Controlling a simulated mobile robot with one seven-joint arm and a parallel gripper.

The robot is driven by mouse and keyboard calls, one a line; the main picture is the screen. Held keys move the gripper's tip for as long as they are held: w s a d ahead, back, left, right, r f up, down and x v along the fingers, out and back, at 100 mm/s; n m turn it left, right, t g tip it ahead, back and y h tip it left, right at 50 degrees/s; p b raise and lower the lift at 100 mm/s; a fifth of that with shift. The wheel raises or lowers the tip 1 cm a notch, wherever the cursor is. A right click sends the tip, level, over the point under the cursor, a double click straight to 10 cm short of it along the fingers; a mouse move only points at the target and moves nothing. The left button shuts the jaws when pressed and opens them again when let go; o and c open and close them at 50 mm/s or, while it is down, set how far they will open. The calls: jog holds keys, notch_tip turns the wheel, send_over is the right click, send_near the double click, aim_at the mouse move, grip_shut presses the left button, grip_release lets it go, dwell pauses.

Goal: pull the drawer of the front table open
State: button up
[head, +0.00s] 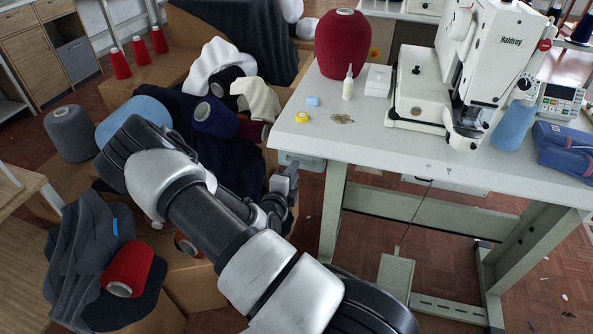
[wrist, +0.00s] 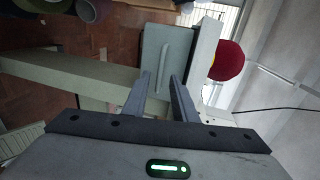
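The front table (head: 345,150) has a pale top and grey-green legs. Its drawer (head: 301,160) sits under the top at the left end, partly hidden by my gripper. In the wrist view the drawer (wrist: 152,50) shows a plain blue-grey front with a slim bar handle (wrist: 165,62). My gripper (head: 290,172) is just below and left of the drawer. In the wrist view my gripper (wrist: 158,77) is open and empty, its two fingers pointing at the drawer front. The handle lies between the fingertips in the picture; I cannot tell whether they touch it.
A sewing machine (head: 490,60), a red yarn cone (head: 341,45) and small items stand on the table. A table leg (head: 333,212) is close to my gripper. Cartons (head: 185,280) with yarn cones and dark cloth crowd the left side. Open floor shows under the table.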

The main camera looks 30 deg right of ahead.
jog(key=shift+b+x, duration=0.35)
jog(key=shift+x, duration=1.65)
grip_shut()
